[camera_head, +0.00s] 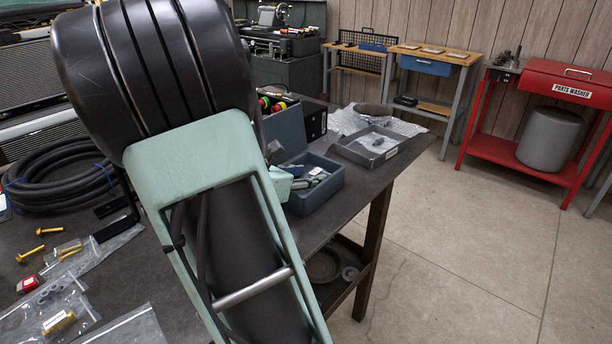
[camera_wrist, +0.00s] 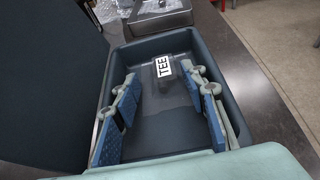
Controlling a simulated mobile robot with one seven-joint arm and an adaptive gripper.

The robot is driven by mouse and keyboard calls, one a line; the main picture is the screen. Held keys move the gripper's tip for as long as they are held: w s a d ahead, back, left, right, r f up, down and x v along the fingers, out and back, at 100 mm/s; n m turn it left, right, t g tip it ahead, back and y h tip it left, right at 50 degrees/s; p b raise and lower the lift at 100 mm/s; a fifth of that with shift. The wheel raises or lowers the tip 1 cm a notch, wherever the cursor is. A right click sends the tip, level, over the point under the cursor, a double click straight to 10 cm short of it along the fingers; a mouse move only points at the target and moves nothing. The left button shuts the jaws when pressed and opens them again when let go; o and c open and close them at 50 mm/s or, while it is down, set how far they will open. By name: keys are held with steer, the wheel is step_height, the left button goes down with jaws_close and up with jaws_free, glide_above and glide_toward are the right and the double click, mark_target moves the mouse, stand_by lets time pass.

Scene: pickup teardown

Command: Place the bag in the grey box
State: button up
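A clear plastic bag with a white label reading "TEE" (camera_wrist: 163,68) lies in a blue-grey open box (camera_wrist: 238,112), toward its far end. The box also shows in the head view (camera_head: 327,196), on the bench just right of my arm. My gripper (camera_wrist: 162,80) reaches down into this box with its two blue-padded fingers wide apart, one near each side wall. The bag lies between and just beyond the fingertips; I cannot tell whether they touch it. A shallow grey metal box (camera_head: 402,152) stands behind the blue-grey one, with a small dark item in it.
A dark upright case (camera_head: 286,132) stands left of the blue-grey box. Coiled black hose (camera_head: 60,172), yellow bolts and small bags cover the bench at left. The bench edge is close on the right, with open floor beyond.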

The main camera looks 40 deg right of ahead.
steer(key=shift+r, duration=0.15)
steer(key=shift+a+r, duration=0.15)
steer(key=shift+a, duration=0.15)
steer(key=p+v, duration=0.2)
steer(key=v, duration=0.9)
steer(key=shift+s+a, duration=0.1)
steer(key=shift+a, duration=0.1)
